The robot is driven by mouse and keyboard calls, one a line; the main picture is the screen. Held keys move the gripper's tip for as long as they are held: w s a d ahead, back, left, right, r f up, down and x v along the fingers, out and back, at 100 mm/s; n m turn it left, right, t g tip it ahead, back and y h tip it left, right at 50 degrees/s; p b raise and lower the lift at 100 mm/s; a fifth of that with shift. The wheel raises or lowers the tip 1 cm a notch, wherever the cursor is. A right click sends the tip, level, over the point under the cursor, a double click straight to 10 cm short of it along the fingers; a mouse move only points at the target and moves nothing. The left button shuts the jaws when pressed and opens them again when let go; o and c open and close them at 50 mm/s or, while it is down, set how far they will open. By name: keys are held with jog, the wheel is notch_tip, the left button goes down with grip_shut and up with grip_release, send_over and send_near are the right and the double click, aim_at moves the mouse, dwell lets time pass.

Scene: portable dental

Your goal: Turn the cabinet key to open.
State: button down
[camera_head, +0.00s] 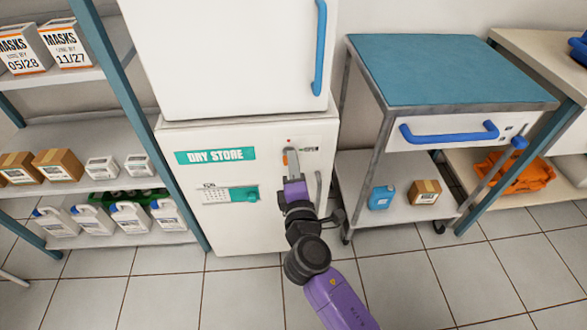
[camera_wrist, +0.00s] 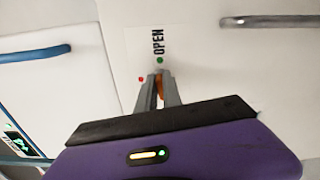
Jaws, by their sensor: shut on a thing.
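The cabinet (camera_head: 240,228) is a white unit marked DRY STORE, and its door looks closed. An orange key (camera_wrist: 160,88) sits at a small white panel (camera_wrist: 141,50) on the cabinet front. The panel has a red dot (camera_wrist: 141,79), a green dot (camera_wrist: 159,60) and the word OPEN beside the green dot. My gripper (camera_wrist: 159,82) is shut on the key, with one finger on each side. Its tips are close to the panel and hide most of the key. In the head view my gripper (camera_head: 291,160) reaches the upper right of the cabinet front.
A grey vertical handle (camera_head: 318,188) is right of my gripper. A white upper unit with a blue handle (camera_head: 320,48) stands above. A shelf rack (camera_head: 95,125) with boxes and bottles is at left. A blue-topped cart (camera_head: 440,65) stands at right. The tiled floor in front is clear.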

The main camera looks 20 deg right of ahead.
jog(key=shift+f+m+b, duration=0.15)
jog(key=shift+m+b, duration=0.4)
jog(key=shift+m, duration=0.25)
jog(key=c, duration=1.5)
grip_release()
jog(key=v, duration=0.8)
jog(key=shift+w, duration=0.1)
